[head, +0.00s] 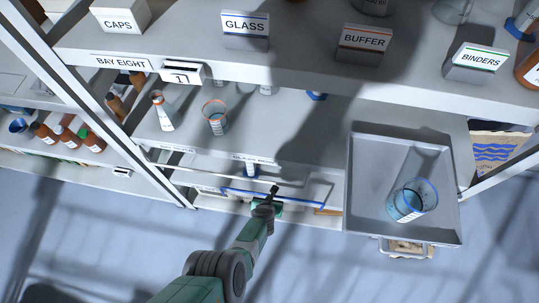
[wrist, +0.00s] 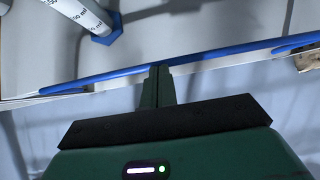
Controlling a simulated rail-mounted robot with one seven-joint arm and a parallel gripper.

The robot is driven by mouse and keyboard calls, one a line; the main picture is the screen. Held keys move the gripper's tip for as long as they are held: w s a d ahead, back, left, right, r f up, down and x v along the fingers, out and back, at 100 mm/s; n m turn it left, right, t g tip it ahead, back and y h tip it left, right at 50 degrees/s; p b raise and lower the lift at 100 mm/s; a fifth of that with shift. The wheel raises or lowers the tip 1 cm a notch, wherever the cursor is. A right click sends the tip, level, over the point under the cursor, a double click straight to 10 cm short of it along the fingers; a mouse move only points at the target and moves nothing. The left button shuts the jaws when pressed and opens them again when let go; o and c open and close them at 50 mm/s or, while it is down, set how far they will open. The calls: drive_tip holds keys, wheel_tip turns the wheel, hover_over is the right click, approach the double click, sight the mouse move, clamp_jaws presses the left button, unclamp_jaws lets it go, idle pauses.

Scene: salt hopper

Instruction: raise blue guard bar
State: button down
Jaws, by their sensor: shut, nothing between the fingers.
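The blue guard bar (head: 237,194) is a thin rod along the front of a low shelf in the head view, below the shelf with the glassware. It also runs across the wrist view (wrist: 220,55), sloping up to the right. My gripper (head: 273,191) is at the middle of the bar, in front of the shelf. In the wrist view, its fingers (wrist: 158,71) are together and empty, with their tips at the bar's lower edge. I cannot tell whether they touch the bar.
A grey tray (head: 365,170) with a blue-rimmed beaker (head: 411,202) juts out to the right of my gripper. A measuring cylinder (wrist: 82,12) shows behind the bar in the wrist view.

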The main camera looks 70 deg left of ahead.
drive_tip(key=s+d+r+p, duration=0.2)
drive_tip(key=d+p, duration=0.1)
drive_tip(key=w+a+r+p, duration=0.2)
drive_tip(key=a+r+p, duration=0.2)
drive_tip(key=r, duration=0.3)
drive_tip(key=shift+w+r+p, duration=0.15)
drive_tip(key=shift+w+p, duration=0.2)
drive_tip(key=shift+w, duration=0.05)
drive_tip(key=shift+a, duration=0.1)
